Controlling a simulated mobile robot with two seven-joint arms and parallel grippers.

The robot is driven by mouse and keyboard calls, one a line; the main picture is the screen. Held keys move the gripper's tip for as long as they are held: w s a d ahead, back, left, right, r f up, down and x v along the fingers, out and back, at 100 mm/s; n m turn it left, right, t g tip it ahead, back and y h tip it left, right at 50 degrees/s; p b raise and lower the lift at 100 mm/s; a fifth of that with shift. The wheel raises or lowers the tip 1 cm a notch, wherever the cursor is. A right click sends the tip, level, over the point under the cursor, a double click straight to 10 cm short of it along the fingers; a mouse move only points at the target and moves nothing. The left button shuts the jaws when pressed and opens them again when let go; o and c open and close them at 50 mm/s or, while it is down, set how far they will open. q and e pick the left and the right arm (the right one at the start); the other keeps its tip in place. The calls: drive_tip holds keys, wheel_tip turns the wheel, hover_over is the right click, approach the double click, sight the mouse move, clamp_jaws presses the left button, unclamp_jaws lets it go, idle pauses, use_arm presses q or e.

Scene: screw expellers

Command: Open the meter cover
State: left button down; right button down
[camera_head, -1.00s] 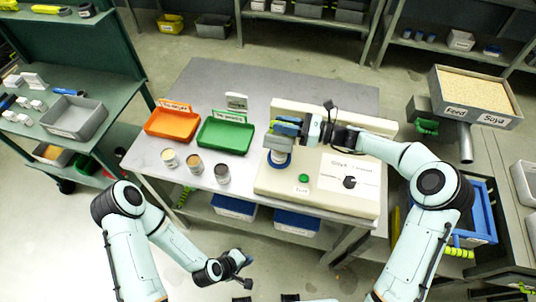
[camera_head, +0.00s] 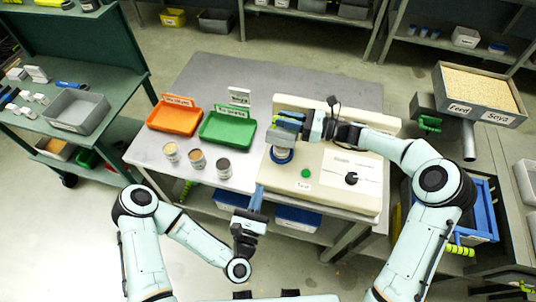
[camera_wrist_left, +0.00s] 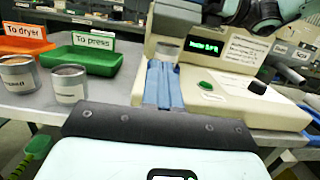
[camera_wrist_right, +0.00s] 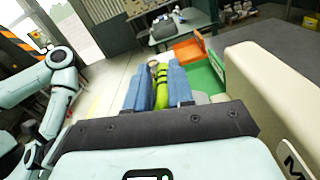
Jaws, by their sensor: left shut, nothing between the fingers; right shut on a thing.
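The beige meter (camera_head: 330,190) stands on the grey table, with a green button (camera_head: 306,173) and a black knob (camera_head: 351,178) on top. Its lit display (camera_wrist_left: 205,47) shows in the left wrist view. A round grey and blue part (camera_head: 281,154) sits at its left end. My right gripper (camera_head: 288,122) is just above that part, shut on a lime-green bar (camera_wrist_right: 161,88), apparently the cover's handle. How far the cover stands open is hidden. My left gripper (camera_head: 257,197) is shut and empty before the meter's front edge; its blue fingers (camera_wrist_left: 163,84) point at the meter.
Three small cups (camera_head: 197,160) stand on the table left of the meter. Behind them are an orange tray (camera_head: 174,116) and a green tray (camera_head: 227,130) with label cards. A grey feed bin (camera_head: 480,92) stands at the right. The table's back left is clear.

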use_arm(q)
approach(271, 141)
drive_tip(key=w+f, duration=0.1)
drive_tip(key=w, duration=0.1)
drive_tip(key=w+d+f, duration=0.1)
drive_tip(key=w+f, duration=0.1)
drive_tip(key=shift+d+f, duration=0.2)
drive_tip(key=shift+f, duration=0.1)
use_arm(e)
drive_tip(key=shift+w+d+f, duration=0.1)
drive_tip(key=shift+d+f, duration=0.1)
drive_tip(key=shift+f, duration=0.15)
use_arm(q)
drive_tip(key=shift+w+d+r, duration=0.1)
drive_tip(key=shift+w+r, duration=0.2)
drive_tip(key=shift+r, duration=0.25)
drive_tip(key=shift+w+d+r, duration=0.1)
drive_tip(key=shift+w+r, duration=0.2)
drive_tip(key=shift+r, duration=0.2)
drive_tip(key=shift+w+d+r, duration=0.15)
drive_tip(key=shift+w+r, duration=0.2)
drive_tip(key=shift+r, duration=0.15)
